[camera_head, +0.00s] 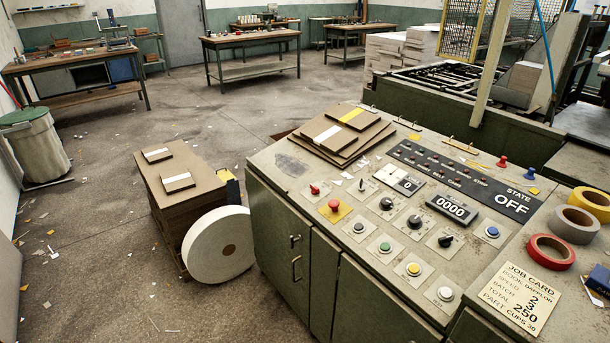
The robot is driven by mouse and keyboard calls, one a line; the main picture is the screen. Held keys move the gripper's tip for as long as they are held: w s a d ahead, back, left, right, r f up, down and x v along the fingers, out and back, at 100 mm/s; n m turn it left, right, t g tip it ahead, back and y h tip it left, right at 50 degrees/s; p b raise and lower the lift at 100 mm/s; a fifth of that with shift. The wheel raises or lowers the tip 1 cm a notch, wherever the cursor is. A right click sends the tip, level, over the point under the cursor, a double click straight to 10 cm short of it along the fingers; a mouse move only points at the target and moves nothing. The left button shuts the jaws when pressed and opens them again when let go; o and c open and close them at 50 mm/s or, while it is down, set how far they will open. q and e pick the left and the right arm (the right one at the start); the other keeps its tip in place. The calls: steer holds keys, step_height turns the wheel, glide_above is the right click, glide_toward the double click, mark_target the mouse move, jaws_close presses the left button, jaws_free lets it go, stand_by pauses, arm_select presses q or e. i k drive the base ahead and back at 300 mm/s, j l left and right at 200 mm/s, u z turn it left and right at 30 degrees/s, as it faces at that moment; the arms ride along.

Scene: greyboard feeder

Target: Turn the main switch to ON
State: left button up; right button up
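The control panel (300,165) tops a green cabinet (290,230) in the middle right. Its state display (510,202) reads OFF. A small red knob (314,189) sits on a pale plate at the panel's left end. A red mushroom button (334,206) on a yellow plate is beside it. A small dark lever (361,184) and several black knobs, one of them near the middle (414,221), are to the right. No label I can read marks which one is the main switch. Neither of my grippers shows in the head view.
Greyboard sheets (342,150) lie on the panel's back left. Tape rolls (551,252) and a job card (521,299) lie at the right. A board stack (180,205) and a white roll (218,245) stand left of the cabinet. Open floor (100,200) lies farther left.

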mark_target(315, 191)
steer(key=i+j+z, duration=0.1)
steer(key=i+j, duration=0.65)
